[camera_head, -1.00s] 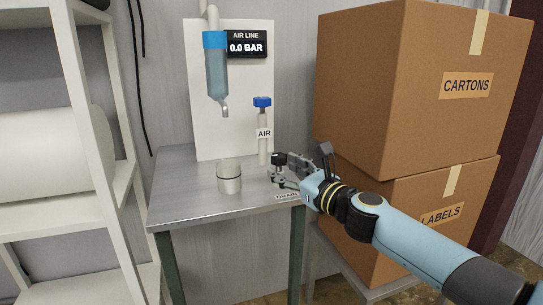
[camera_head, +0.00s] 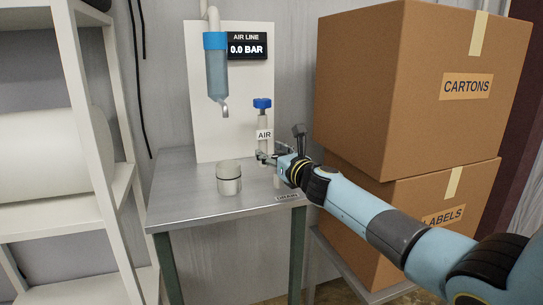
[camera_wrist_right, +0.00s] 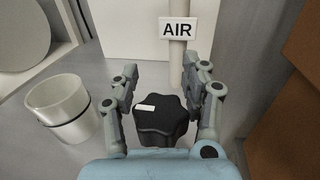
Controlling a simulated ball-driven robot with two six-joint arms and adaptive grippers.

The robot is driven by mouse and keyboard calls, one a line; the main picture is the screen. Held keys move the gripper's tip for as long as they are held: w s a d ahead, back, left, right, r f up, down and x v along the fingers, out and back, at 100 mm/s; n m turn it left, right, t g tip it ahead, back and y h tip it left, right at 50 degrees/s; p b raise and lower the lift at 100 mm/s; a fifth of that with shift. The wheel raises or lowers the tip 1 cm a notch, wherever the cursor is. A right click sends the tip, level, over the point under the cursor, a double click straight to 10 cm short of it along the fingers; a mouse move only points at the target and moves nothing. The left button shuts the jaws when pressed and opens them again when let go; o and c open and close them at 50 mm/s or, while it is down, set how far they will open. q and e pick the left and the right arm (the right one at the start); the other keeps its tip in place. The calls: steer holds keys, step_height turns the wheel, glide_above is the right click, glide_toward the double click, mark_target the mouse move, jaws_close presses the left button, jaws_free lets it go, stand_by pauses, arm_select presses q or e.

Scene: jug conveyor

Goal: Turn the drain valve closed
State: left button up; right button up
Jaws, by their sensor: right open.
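The drain valve's black lobed knob (camera_wrist_right: 162,115), with a small white mark on top, is in the right wrist view between the two fingers of my right gripper (camera_wrist_right: 163,80). The fingers are spread, one on each side of the knob, with gaps visible. In the head view my right gripper (camera_head: 268,158) is over the right part of the steel table (camera_head: 200,213), behind the DRAIN label (camera_head: 288,197), and hides the knob. My left gripper is not in view.
A blue-handled AIR valve (camera_head: 262,104) on a pale pipe stands just behind the gripper. The gauge (camera_head: 247,45) reads 0.0 BAR. Stacked cartons (camera_head: 410,90) crowd the right.

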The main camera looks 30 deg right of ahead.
jaws_close()
steer(key=shift+f, duration=0.1)
steer(key=shift+f, duration=0.25)
stand_by(0.8)
